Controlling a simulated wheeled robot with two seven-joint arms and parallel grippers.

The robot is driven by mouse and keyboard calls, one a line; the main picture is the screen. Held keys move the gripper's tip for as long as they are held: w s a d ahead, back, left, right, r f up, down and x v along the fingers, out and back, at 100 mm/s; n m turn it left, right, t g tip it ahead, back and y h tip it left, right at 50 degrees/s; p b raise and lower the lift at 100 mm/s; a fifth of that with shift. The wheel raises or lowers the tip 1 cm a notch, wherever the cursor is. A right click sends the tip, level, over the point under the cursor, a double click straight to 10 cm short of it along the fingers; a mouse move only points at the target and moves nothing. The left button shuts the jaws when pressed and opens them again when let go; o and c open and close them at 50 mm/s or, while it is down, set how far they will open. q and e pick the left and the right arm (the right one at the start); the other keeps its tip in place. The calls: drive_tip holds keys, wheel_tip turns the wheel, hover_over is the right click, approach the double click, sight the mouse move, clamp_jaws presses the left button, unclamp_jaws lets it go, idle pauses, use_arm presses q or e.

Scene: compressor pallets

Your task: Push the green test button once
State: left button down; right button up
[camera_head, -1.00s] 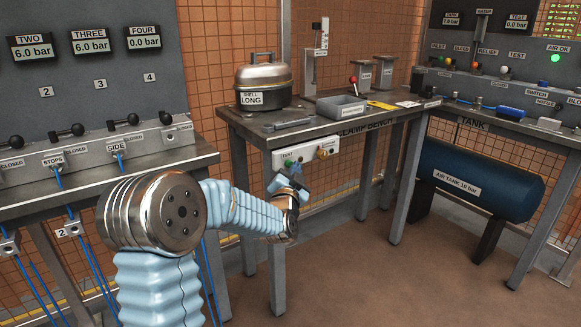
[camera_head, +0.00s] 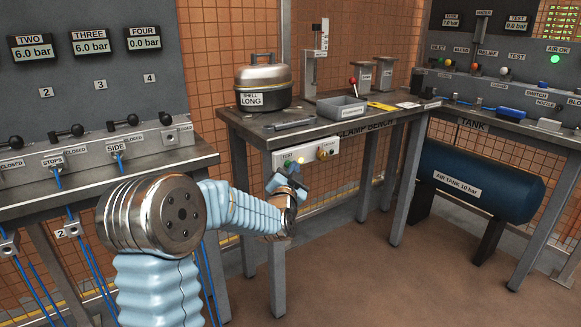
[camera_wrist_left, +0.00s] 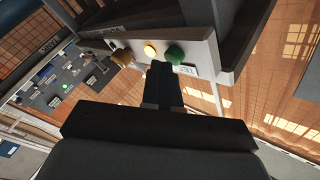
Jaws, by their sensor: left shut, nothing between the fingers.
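The green test button (camera_wrist_left: 175,54) is on a pale control box (camera_head: 308,153) on the front of the clamp bench, under its top. My left gripper (camera_head: 287,176) is shut and empty, just in front of the box. In the left wrist view its fingertips (camera_wrist_left: 161,66) overlap the lower edge of the green button. I cannot tell whether they touch it. In the head view the gripper largely hides the button. My right gripper is out of view.
A valve bench (camera_head: 110,172) stands at left. A blue air tank (camera_head: 470,180) lies at right. The floor between is clear.

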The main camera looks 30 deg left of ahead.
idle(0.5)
use_arm(q)
drive_tip(key=shift+s+d+b, duration=0.3)
drive_tip(key=shift+s+d, duration=0.05)
drive_tip(key=shift+d, duration=0.4)
drive_tip(key=d, duration=0.1)
drive_tip(key=s+d, duration=0.1)
drive_tip(key=d, duration=0.1)
drive_tip(key=s+d, duration=0.1)
drive_tip(key=shift+d+b, duration=0.3)
idle(0.6)
